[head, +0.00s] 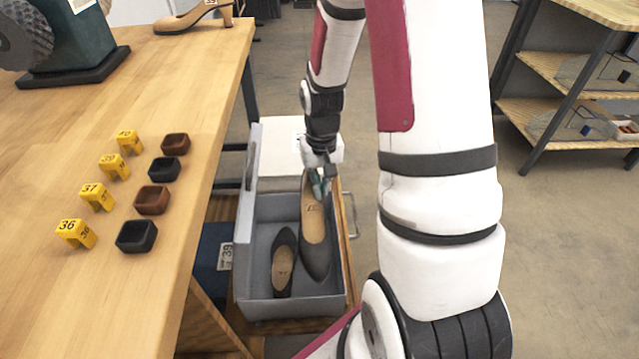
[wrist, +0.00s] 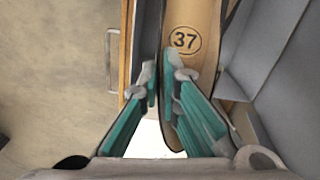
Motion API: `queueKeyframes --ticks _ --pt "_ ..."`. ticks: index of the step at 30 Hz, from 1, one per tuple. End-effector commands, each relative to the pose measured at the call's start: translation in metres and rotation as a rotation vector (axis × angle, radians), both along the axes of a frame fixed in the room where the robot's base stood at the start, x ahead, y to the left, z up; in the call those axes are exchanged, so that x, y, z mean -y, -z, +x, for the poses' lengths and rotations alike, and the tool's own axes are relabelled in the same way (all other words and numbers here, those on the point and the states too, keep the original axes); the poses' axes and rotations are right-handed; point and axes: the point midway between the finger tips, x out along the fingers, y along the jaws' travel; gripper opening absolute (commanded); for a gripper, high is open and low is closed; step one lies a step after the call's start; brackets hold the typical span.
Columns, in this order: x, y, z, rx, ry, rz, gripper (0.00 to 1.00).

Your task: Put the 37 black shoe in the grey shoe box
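The grey shoe box (head: 254,308) stands open below the table's right side, its lid or flap raised on the left. The 37 black shoe (head: 318,258) is in its right part, toe toward the near end, with its heel end up by the far rim. The wrist view shows 37 on its tan insole (wrist: 203,18). My gripper (head: 319,184) is at the heel end; its teal fingers (wrist: 166,84) are close together with the shoe's thin side wall between them. A second black shoe (head: 284,262) lies in the box's left part; its number is unreadable.
The wooden table (head: 60,155) at left holds yellow number tags (head: 97,196), small dark and brown trays (head: 152,200) and a tan heeled shoe (head: 196,17). A blue box (head: 211,250) stands beside the grey box. A shelf unit (head: 570,75) is at right; the floor between is clear.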

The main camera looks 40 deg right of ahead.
Motion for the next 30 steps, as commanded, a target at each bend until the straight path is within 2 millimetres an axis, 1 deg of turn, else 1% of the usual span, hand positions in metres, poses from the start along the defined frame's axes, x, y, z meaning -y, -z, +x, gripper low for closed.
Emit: queueKeyframes --ticks 1,3,30 --pt "0.0 0.007 0.0 -0.001 0.0 0.0 0.0" --pt "0.0 0.014 0.0 0.0 0.0 0.0 0.0" --pt "0.0 0.095 0.0 -0.001 -0.001 0.0 0.0"
